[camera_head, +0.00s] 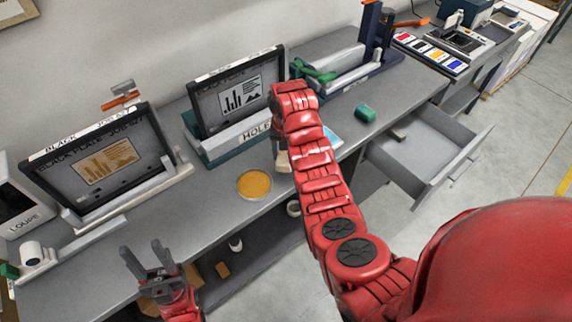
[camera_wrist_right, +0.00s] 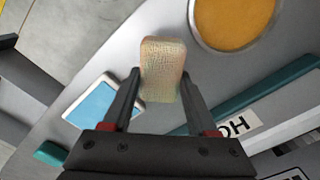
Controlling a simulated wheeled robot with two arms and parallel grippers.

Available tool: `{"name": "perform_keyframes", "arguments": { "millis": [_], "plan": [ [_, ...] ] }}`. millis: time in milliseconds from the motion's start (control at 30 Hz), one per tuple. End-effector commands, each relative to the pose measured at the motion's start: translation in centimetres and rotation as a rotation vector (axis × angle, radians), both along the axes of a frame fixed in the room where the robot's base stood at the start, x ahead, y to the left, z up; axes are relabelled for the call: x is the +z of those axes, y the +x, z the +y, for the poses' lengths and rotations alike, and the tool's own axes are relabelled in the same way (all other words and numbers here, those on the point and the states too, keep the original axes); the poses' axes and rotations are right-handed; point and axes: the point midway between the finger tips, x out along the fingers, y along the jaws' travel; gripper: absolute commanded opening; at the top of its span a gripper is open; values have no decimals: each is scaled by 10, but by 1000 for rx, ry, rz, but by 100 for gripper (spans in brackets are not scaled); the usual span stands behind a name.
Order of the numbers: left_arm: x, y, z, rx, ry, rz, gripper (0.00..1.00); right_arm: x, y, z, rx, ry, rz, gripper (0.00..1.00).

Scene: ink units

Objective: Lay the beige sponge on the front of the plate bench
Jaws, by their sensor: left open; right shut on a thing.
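My right gripper (camera_head: 277,148) is shut on the beige sponge (camera_head: 283,162), over the grey plate bench (camera_head: 205,210). In the right wrist view the sponge (camera_wrist_right: 162,68) sits between the fingertips (camera_wrist_right: 159,85) and stands out beyond them. Whether it touches the bench top cannot be told. In the head view my arm and fingers partly hide that spot. My left gripper (camera_head: 142,252) is open and empty, near the front edge of the bench at lower left.
A round dish of orange stuff (camera_head: 254,184) lies left of the sponge. A blue card (camera_head: 333,139) and a green block (camera_head: 365,114) lie to its right. Framed plates (camera_head: 100,160) stand at the back. An open drawer (camera_head: 425,150) juts out at right.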

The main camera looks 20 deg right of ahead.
Motion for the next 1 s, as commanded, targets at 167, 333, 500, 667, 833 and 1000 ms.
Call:
{"name": "perform_keyframes", "arguments": {
  "millis": [167, 333, 500, 667, 833, 1000],
  "plan": [
    [-4, 0, 0, 0, 0, 0, 50, 1, 8, -5, 1, 0, 1, 14],
    [2, 0, 0, 0, 0, 0, 50, -1, 12, -8, 4, -3, 1, 14],
    [18, 0, 0, 0, 0, 0, 50, -22, 11, -8, 4, -1, 4, 14],
    [20, 0, 0, 0, 0, 0, 50, -34, 11, -8, 4, -2, 1, 14],
    [19, 0, 0, 0, 0, 0, 50, -34, 11, -8, 4, -2, -1, 14],
    [18, 0, 0, 0, 0, 0, 50, -35, 12, -8, 4, -2, -1, 77]
  ]
}}
